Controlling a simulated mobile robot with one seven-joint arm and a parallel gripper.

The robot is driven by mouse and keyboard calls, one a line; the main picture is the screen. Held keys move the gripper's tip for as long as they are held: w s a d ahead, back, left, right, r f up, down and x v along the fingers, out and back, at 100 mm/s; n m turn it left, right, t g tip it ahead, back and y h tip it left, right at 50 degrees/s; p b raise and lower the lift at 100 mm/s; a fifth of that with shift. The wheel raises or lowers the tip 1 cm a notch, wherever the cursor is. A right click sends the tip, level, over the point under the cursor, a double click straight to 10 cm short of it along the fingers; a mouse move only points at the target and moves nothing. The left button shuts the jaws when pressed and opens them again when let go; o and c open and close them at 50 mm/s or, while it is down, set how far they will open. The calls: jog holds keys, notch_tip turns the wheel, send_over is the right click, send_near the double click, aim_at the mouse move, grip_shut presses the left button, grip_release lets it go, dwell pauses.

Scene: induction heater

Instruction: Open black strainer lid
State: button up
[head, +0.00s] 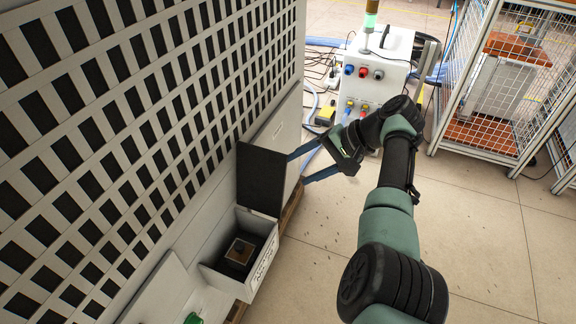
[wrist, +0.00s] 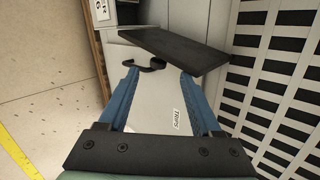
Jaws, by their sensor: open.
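The black lid (head: 262,178) stands raised at the back edge of an open white box (head: 228,283) in the head view. A dark block with a brown square top (head: 240,250) sits inside that box. In the wrist view the lid (wrist: 178,48) is a slanted black slab ahead of the fingertips. My gripper (head: 297,170) is open, with its blue fingers just right of the lid. In the wrist view my gripper (wrist: 158,75) has nothing between its fingers, and a dark hooked handle (wrist: 146,65) shows just beyond the tips. Whether a fingertip touches the lid is unclear.
A tall slotted white panel (head: 130,120) rises on the left. A white control box (head: 375,75) with coloured sockets and cables stands behind my arm. A wire-mesh cage (head: 510,80) is at the right. Open tiled floor (head: 490,250) lies to the right.

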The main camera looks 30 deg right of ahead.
jog(key=shift+s+d+r, duration=0.25)
jog(key=shift+d+r, duration=0.05)
jog(key=shift+r, duration=0.05)
jog(key=p+v, duration=0.3)
jog(key=v, duration=1.1)
jog(key=shift+d+r, duration=0.2)
jog(key=shift+d, duration=0.4)
dwell(0.5)
jog(key=shift+r+p, duration=0.1)
jog(key=shift+p, duration=0.2)
dwell(0.5)
